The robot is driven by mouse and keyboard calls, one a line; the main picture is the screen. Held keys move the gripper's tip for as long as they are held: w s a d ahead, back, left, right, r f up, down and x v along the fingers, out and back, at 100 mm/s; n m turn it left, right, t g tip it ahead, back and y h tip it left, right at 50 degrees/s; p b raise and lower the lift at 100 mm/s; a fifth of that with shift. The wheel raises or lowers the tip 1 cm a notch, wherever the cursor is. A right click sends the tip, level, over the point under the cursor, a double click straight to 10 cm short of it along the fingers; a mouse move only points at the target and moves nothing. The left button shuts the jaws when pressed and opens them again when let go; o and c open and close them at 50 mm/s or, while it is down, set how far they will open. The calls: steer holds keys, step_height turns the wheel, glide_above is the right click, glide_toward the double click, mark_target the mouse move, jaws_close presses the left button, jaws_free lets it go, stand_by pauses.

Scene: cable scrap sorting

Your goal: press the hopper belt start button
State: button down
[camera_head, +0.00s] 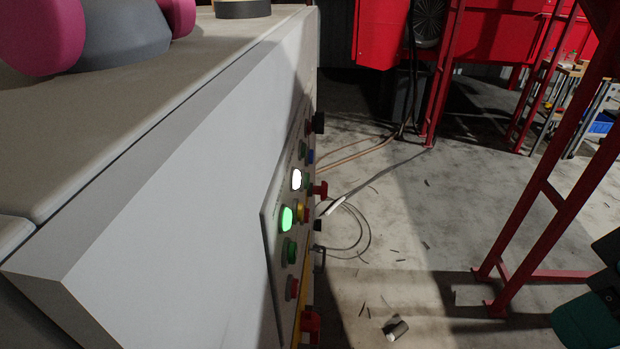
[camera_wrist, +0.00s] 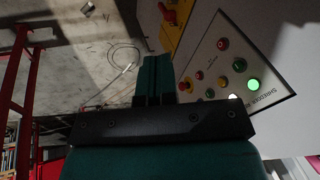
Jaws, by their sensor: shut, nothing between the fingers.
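The control panel (camera_head: 272,222) is on the side of a grey cabinet and carries several buttons. In the head view I see a lit white button (camera_head: 296,180), a lit green button (camera_head: 286,218), an unlit green button (camera_head: 290,252) and a red button (camera_head: 293,288). The panel also shows in the wrist view (camera_wrist: 262,108), with the lit green button (camera_wrist: 254,84) and an unlit green one (camera_wrist: 239,65). Only lettering like "SHREDDER" is partly legible; I cannot tell which button is the hopper belt start. My gripper (camera_wrist: 152,68) is shut and empty, left of the panel, apparently not touching it.
The cabinet top (camera_head: 150,80) holds pink and grey objects. Red steel legs (camera_head: 555,190) stand at right. Cables (camera_head: 350,220) and scrap lie on the concrete floor. A red knob (camera_wrist: 168,14) sits on a yellow box beside the panel.

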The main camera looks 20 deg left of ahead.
mark_target(305, 181)
steer(key=w+a+f+m+t+y+b, duration=0.2)
steer(key=w+a+f+m+t+y, duration=0.1)
steer(key=w+a, duration=0.6)
steer(key=w+a+f+m+t+y+b, duration=0.2)
steer(key=w+a+y, duration=0.4)
steer(key=w+a, duration=0.3)
steer(key=w+f+m+t, duration=0.1)
steer(key=w+t, duration=0.1)
steer(key=w, duration=0.1)
steer(key=shift+w+a+m+t+b, duration=0.3)
steer(key=shift+w+a+t+b, duration=0.05)
steer(key=shift+a+t, duration=0.05)
steer(key=s+a+p, duration=0.2)
steer(key=a+p, duration=0.4)
steer(key=a, duration=0.2)
steer(key=shift+a+p, duration=0.25)
steer(key=shift+p, duration=0.15)
steer(key=shift+s+f, duration=0.1)
stand_by(0.5)
